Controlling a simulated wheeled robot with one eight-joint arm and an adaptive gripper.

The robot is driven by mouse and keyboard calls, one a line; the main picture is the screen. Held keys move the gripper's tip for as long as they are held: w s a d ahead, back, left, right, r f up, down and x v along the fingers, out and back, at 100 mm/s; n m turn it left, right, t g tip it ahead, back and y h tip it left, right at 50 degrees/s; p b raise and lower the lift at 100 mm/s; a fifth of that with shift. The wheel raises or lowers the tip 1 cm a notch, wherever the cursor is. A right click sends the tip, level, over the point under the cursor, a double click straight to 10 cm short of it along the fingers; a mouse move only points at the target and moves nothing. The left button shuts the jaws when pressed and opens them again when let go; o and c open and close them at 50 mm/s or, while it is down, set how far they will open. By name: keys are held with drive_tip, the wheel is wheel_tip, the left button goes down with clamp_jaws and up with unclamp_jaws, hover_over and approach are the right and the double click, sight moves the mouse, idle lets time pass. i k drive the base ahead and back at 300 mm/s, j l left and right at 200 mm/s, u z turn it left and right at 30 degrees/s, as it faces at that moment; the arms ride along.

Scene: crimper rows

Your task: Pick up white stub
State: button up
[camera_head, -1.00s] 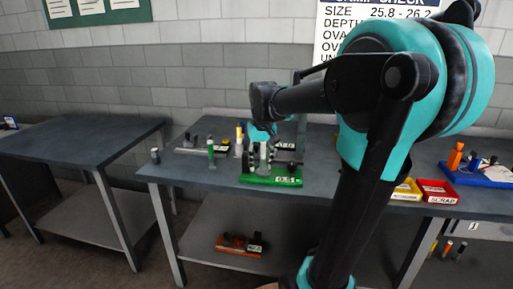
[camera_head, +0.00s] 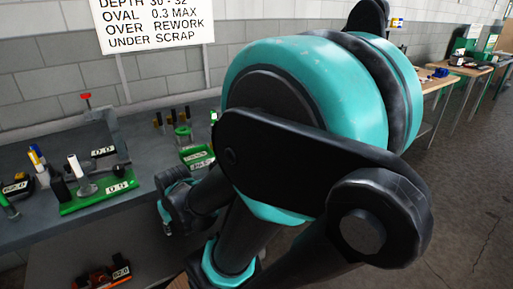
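A white stub (camera_head: 80,172) stands slightly tilted at the left end of a green base (camera_head: 100,198) marked 0.5, on the grey bench at left. A dark post stands close beside it. My gripper (camera_head: 167,226) shows only in part, low at the bench's front edge, to the right of the green base and apart from the stub. My own arm hides much of it, and its fingers are too small and dark to tell open from shut.
Yellow-, white- and blue-topped pieces (camera_head: 38,157) stand left of the stub. A red-handled fixture (camera_head: 100,125) is behind it. A green gauge (camera_head: 183,134) and small dark posts stand farther right. An orange-based item (camera_head: 100,277) lies on the lower shelf. Other benches stand far right.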

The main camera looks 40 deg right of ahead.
sight(86, 187)
drive_tip(key=i+j+z, duration=0.1)
drive_tip(key=z, duration=0.3)
drive_tip(key=j+z, duration=0.2)
drive_tip(key=z, duration=0.2)
drive_tip(key=i+j+z, duration=0.1)
drive_tip(key=z, duration=0.3)
drive_tip(key=j+z, duration=0.3)
drive_tip(key=z, duration=0.15)
